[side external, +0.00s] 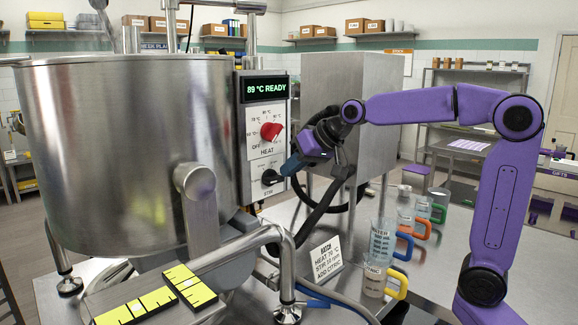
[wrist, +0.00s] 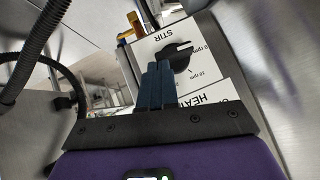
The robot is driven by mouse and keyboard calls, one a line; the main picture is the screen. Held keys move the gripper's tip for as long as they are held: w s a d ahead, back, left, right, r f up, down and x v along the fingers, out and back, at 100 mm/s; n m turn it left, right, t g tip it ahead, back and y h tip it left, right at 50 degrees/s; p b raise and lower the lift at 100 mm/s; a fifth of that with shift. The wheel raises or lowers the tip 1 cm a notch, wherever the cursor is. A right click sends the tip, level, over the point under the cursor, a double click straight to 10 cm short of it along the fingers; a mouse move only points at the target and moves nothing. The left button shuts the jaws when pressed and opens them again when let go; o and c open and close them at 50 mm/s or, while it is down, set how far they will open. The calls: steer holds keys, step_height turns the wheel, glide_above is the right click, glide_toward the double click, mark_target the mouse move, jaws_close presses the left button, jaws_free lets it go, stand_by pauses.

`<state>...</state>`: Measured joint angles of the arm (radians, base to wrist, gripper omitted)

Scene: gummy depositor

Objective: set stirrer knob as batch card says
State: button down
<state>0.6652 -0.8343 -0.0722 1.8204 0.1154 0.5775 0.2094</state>
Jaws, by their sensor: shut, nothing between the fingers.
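The black stirrer knob (side external: 270,177) sits on the white STIR plate, low on the kettle's control panel. In the wrist view the knob (wrist: 179,55) appears upside down, with rpm marks to its right; I cannot tell its exact setting. My gripper (side external: 287,167) is shut and empty, just right of the knob. In the wrist view its blue fingers (wrist: 158,72) overlap the knob's left edge; I cannot tell whether they touch. The batch card (side external: 326,257) stands on the table and seems to read heat 70 °C, stir 15 rpm, add citric.
The red HEAT knob (side external: 271,131) is just above, under a display (side external: 264,88) reading 89 °C READY. The large steel kettle (side external: 125,150) fills the left. Handled jugs, including a citric one (side external: 374,282), stand right of the card. A dark hose loops near my gripper.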

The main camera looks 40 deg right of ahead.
steer(key=shift+d+f+m+y, duration=0.35)
steer(key=shift+f+m+y, duration=0.25)
steer(key=shift+y, duration=0.5)
steer(key=shift+d+f, duration=0.3)
steer(key=shift+f, duration=0.55)
steer(key=shift+a, duration=0.1)
stand_by(0.4)
